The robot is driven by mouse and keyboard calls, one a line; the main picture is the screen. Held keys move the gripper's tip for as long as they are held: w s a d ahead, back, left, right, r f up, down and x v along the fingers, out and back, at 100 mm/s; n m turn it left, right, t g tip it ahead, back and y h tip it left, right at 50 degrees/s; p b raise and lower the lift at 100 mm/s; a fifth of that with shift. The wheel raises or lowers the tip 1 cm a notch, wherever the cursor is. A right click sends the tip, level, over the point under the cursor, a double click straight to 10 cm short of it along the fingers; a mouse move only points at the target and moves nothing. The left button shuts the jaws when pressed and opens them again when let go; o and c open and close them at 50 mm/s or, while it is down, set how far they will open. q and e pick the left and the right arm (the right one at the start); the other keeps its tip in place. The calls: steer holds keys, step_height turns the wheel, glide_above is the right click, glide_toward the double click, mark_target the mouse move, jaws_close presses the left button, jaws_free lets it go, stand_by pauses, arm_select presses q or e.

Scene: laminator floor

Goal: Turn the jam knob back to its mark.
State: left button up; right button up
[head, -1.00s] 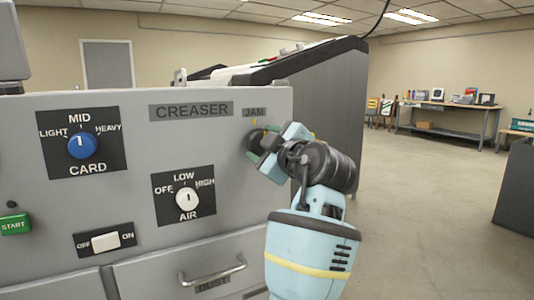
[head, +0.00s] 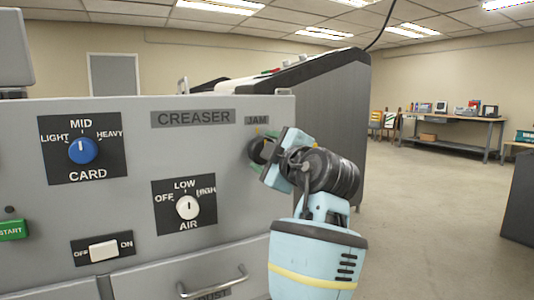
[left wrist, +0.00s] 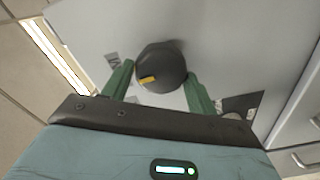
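The black jam knob (head: 259,150) sits at the upper right of the grey machine front, below the JAM label (head: 257,120). A small yellow mark shows on the panel just above it. In the left wrist view the round knob (left wrist: 162,68) carries a yellow pointer line near its rim, toward the lower left of that picture. My left gripper (head: 262,156) is at the knob. In the left wrist view its green fingers (left wrist: 158,84) stand open on either side of the knob, with a gap at the left finger; contact at the right finger is unclear. My right gripper is not in view.
The same panel holds the blue CARD knob (head: 83,150), the white AIR knob (head: 187,207), a white OFF/ON switch (head: 103,250) and the green START button (head: 12,230). A drawer handle (head: 214,284) projects below. Open floor lies right of the machine, with a workbench (head: 455,120) far back.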

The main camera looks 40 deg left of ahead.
arm_select(q)
steer(key=o, duration=0.4)
steer(key=shift+c, duration=0.2)
steer(key=v, duration=0.7)
steer(key=shift+s+d, duration=0.15)
steer(key=shift+d, duration=0.2)
steer(key=shift+p, duration=0.3)
